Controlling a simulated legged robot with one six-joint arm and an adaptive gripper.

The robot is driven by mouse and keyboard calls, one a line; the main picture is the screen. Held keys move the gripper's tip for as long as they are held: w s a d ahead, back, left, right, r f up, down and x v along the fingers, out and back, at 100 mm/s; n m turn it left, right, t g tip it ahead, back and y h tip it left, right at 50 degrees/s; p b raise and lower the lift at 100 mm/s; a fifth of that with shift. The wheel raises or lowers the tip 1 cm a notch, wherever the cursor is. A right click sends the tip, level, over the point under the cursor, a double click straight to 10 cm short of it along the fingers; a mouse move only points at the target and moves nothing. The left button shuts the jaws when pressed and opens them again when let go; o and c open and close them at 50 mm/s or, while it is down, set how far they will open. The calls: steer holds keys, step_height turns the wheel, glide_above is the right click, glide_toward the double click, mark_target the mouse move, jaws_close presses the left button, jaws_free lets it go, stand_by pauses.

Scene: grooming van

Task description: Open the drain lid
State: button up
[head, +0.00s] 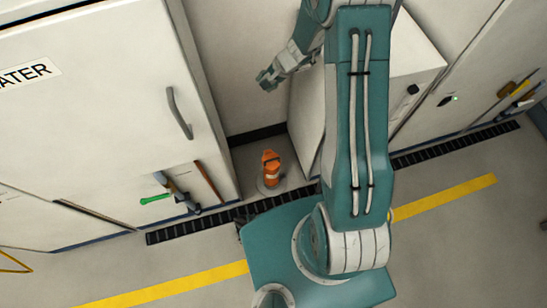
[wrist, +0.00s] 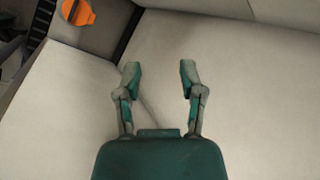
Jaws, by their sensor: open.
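No part is labelled as the drain lid. An orange fitting (head: 270,168) with a pale band stands on a round grey base (head: 271,187) in the floor recess between the white cabinets. This may be the drain lid, but I cannot tell for certain. In the wrist view an orange piece (wrist: 75,17) shows at the upper left, cut by the top edge. My gripper (head: 263,80) is above and apart from the fitting in the head view. In the wrist view my gripper (wrist: 159,70) has its two fingers spread, with nothing between them.
A white cabinet (head: 95,110) marked "ATER" with a grey handle (head: 179,113) stands left of the recess. A white box (head: 415,60) stands at its right, partly behind my arm. A black floor grating (head: 195,224) runs in front. Tools hang low on the cabinet.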

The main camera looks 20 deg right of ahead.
steer(key=s+d+f+m, duration=0.1)
steer(key=d+f+m, duration=0.25)
steer(key=f, duration=1.35)
steer(key=m+g+h, duration=0.1)
steer(key=m, duration=0.3)
glide_toward(273, 159)
steer(key=x, duration=0.8)
steer(key=shift+a+f, duration=0.3)
jaws_close()
